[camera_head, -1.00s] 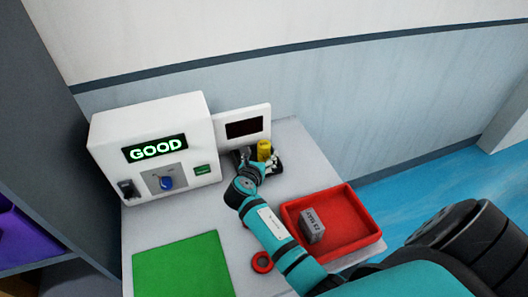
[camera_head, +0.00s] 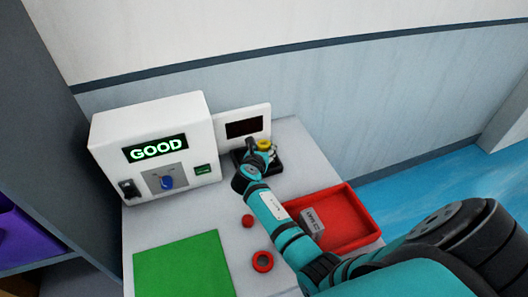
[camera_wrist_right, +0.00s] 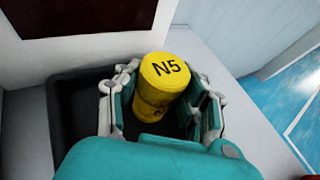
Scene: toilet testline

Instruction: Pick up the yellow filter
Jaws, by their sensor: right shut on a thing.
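The yellow filter (camera_wrist_right: 165,78), a cylinder marked N5, stands between the fingers of my right gripper (camera_wrist_right: 160,105) in the right wrist view. My right gripper is shut on it. In the head view, the filter (camera_head: 265,145) shows as a small yellow patch, partly hidden by my right gripper (camera_head: 262,152). The filter is over a black tray (camera_wrist_right: 75,115) beside the white panel; I cannot tell whether its base touches the tray. My left gripper is not in view.
A white tester (camera_head: 190,120) reading GOOD stands on the left. A white panel with a dark screen (camera_head: 244,128) stands behind the tray. A red bin (camera_head: 350,205) holds a grey block (camera_head: 312,222). A green mat (camera_head: 183,266), a red knob (camera_head: 247,221) and a red ring (camera_head: 263,262) lie in front.

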